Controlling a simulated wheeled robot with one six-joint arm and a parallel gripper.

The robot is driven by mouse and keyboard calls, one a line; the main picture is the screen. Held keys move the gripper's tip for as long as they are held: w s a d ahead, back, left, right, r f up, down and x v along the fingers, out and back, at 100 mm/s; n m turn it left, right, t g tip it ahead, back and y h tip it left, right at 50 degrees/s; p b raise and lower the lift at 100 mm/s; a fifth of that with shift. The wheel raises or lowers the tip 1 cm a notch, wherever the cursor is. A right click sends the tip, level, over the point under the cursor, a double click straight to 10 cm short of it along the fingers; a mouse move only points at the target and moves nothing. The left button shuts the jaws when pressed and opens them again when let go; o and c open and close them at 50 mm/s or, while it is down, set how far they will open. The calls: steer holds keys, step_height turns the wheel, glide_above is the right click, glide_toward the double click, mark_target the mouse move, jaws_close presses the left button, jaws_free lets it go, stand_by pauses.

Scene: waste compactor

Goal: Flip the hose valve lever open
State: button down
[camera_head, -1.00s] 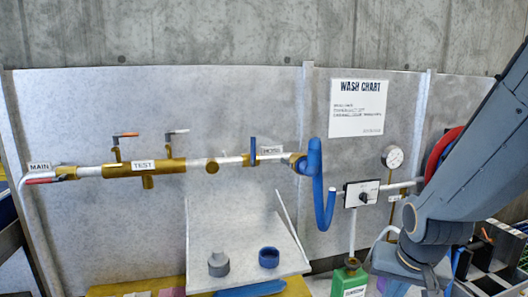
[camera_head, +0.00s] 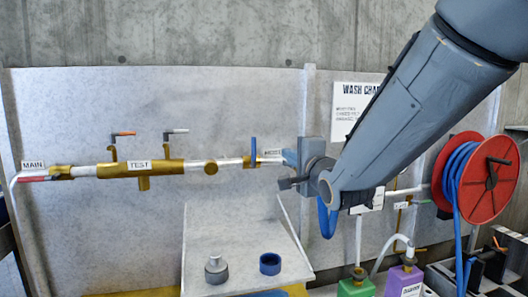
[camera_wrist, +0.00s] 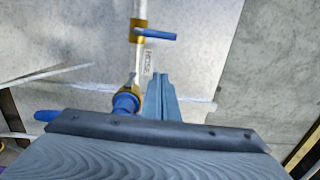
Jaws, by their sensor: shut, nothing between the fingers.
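The hose valve lever is a thin blue handle (camera_head: 253,148) standing upright, across the pipe, on a brass valve body (camera_head: 251,162). In the wrist view the blue lever (camera_wrist: 158,34) sticks out to the right of the brass valve (camera_wrist: 137,32). My gripper (camera_head: 288,158) is just right of the lever in the head view, apart from it. Its closed fingers (camera_wrist: 161,78) point toward the lever in the wrist view, with a gap between. The gripper is shut and empty. My arm partly hides the HOSE label and the pipe's right end.
The TEST section (camera_head: 140,168) and MAIN valve (camera_head: 60,172) are to the left. A blue hose fitting (camera_wrist: 126,103) is close beside my fingers. A red hose reel (camera_head: 490,180) stands right. A sloped grey board (camera_head: 238,235) holds two round fittings. Space left of the gripper looks clear.

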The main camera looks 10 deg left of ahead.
mark_target(253, 151)
steer(key=w+a+p, duration=0.4)
steer(key=w+a, duration=0.3)
steer(key=a, duration=0.1)
steer(key=shift+w+a+p, duration=0.3)
steer(key=shift+w+p, duration=0.1)
stand_by(0.3)
